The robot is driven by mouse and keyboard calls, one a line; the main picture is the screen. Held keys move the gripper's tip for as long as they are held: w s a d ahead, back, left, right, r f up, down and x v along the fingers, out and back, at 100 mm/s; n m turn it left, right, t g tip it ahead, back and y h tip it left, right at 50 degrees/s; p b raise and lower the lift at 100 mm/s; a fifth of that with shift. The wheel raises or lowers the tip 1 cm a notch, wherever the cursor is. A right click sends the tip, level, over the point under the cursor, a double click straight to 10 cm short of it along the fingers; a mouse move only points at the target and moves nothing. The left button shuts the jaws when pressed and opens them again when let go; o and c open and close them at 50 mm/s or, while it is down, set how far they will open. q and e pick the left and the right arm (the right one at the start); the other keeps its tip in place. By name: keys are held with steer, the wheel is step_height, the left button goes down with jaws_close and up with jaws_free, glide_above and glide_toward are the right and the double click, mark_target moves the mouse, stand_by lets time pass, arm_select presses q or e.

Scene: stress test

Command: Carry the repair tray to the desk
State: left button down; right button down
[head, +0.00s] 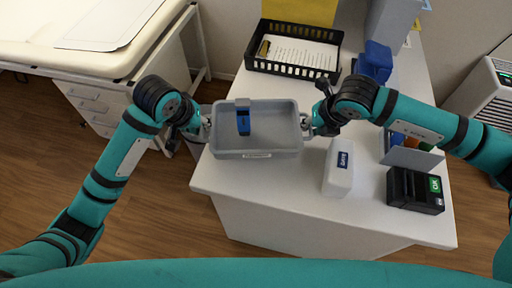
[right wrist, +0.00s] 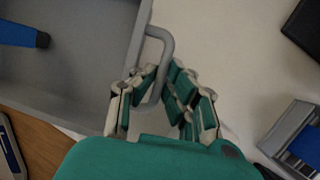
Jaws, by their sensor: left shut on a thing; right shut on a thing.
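The grey repair tray (head: 270,140) is held level between my two grippers, over the left part of the white desk (head: 300,205). A small blue item (head: 243,122) lies in the tray. My left gripper (head: 207,126) is shut on the tray's left handle. My right gripper (head: 308,122) is shut on the right handle (right wrist: 163,50), and its fingers (right wrist: 160,92) close around that handle in the right wrist view. The wrist view also shows the tray's wall and the blue item (right wrist: 22,35). I cannot tell whether the tray touches the desk top.
On the desk, a white box (head: 338,168) stands close right of the tray. A black device (head: 415,190) is at the right front. A black basket with papers (head: 293,50) and a blue object (head: 375,62) are behind. A padded table (head: 75,50) stands left.

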mark_target(304, 145)
arm_select(q)
steer(key=shift+d+r, duration=0.1)
steer(key=shift+r, duration=0.05)
arm_select(e)
steer(key=shift+a+r, duration=0.2)
steer(key=shift+a, duration=0.05)
